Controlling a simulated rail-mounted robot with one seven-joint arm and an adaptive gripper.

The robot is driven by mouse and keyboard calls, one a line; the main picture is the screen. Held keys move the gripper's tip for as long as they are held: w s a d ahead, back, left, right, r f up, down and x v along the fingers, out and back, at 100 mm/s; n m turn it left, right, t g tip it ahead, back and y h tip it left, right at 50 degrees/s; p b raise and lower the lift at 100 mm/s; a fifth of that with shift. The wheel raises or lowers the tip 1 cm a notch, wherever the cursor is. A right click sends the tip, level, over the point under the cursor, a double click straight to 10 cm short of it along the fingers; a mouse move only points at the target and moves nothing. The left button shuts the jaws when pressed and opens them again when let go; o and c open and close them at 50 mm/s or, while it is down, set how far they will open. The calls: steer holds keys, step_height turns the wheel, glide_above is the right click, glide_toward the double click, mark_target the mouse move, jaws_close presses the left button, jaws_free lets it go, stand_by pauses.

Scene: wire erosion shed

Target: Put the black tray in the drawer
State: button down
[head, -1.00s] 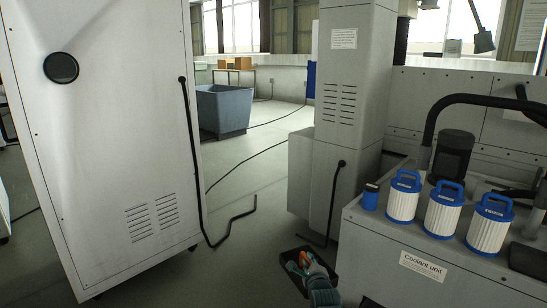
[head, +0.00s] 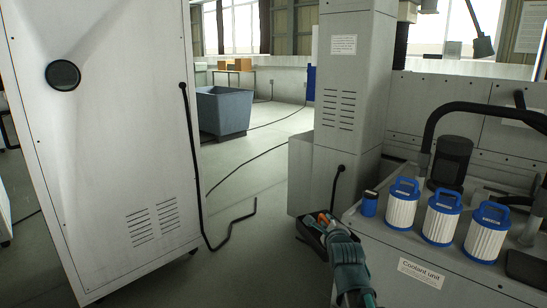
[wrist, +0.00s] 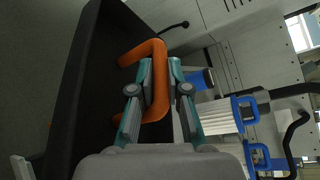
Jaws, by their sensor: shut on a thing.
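The black tray (head: 307,237) hangs in the air in front of the grey column and left of the coolant unit. It fills much of the left side of the wrist view (wrist: 84,75). An orange U-shaped handle (wrist: 154,52) stands over its inside. My gripper (head: 324,221) is shut on this handle, with its teal fingers on either side of the bar in the wrist view (wrist: 160,72). My gripper and forearm hide part of the tray in the head view. I cannot make out a drawer in either view.
The coolant unit (head: 390,265) stands at the right, with several blue-and-white filters (head: 402,208) on top and a black hose (head: 470,106) behind. A white cabinet (head: 110,110) stands left. Open floor (head: 235,190) lies between, crossed by cables. A blue-grey bin (head: 222,110) is farther back.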

step_height(320, 180, up, 29)
steer(key=p, duration=2.7)
steer(key=shift+f, duration=0.2)
